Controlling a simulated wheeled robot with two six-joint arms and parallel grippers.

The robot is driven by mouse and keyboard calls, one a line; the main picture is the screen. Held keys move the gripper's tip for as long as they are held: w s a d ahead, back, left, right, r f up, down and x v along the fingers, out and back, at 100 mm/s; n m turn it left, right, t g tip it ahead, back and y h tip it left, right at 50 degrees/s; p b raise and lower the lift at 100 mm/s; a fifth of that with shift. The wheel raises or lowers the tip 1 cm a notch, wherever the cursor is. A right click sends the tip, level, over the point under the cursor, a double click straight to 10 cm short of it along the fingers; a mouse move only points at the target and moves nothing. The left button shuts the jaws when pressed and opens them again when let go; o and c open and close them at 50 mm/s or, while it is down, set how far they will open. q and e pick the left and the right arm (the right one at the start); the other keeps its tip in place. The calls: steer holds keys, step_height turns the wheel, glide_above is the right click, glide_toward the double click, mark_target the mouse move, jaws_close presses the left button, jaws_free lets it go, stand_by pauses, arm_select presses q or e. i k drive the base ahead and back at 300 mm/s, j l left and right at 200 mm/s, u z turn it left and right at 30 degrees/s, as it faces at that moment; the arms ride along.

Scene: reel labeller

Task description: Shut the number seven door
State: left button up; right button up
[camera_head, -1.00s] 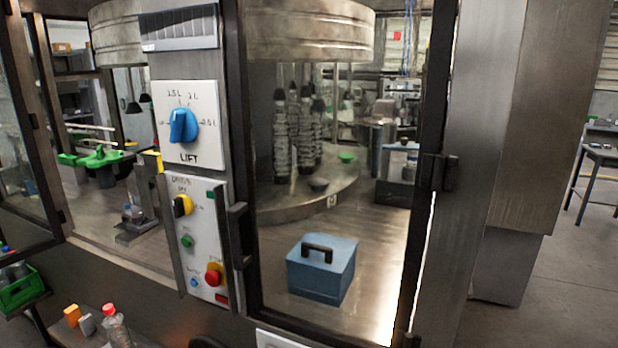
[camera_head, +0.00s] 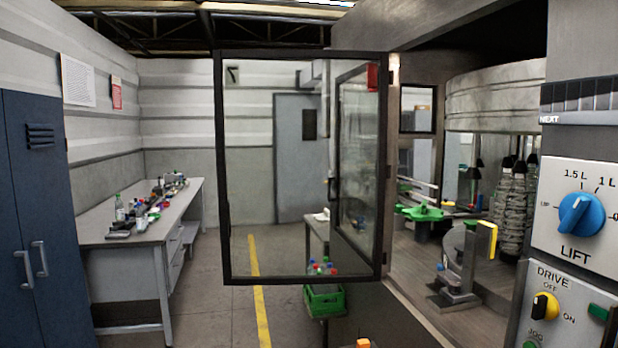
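The number seven door (camera_head: 228,180) is a clear panel in a dark frame with a 7 at its upper left corner. It stands open, swung out to the left from its hinges (camera_head: 389,170) on the machine's edge. The opening to its right shows the machine's inside, with a green star-shaped part (camera_head: 424,213) and a metal block with a yellow face (camera_head: 486,240). Another framed clear panel (camera_head: 357,160) shows behind or through the door. Neither of my grippers is in view.
A control panel (camera_head: 573,212) with a blue LIFT knob is at the right. A green crate (camera_head: 324,302) with bottles stands below the door. A workbench (camera_head: 150,232) and a blue locker (camera_head: 35,210) are at the left. The floor with a yellow line (camera_head: 257,290) is open between.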

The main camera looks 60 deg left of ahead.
mark_target(233, 77)
steer(key=j+z, duration=0.25)
steer(key=j, duration=1)
steer(key=j+z, duration=0.25)
steer(key=j, duration=1.05)
steer(key=k+j+z, duration=0.15)
steer(key=j, duration=0.3)
steer(key=j+z, duration=0.1)
steer(key=j, duration=0.3)
steer(key=k+j+z, duration=0.15)
steer(key=j, duration=0.25)
steer(key=k+j+z, duration=0.1)
steer(key=j, duration=0.3)
steer(key=k+j+z, duration=0.15)
steer(key=j, duration=0.25)
steer(key=k+j+z, duration=0.1)
steer(key=k+j, duration=0.2)
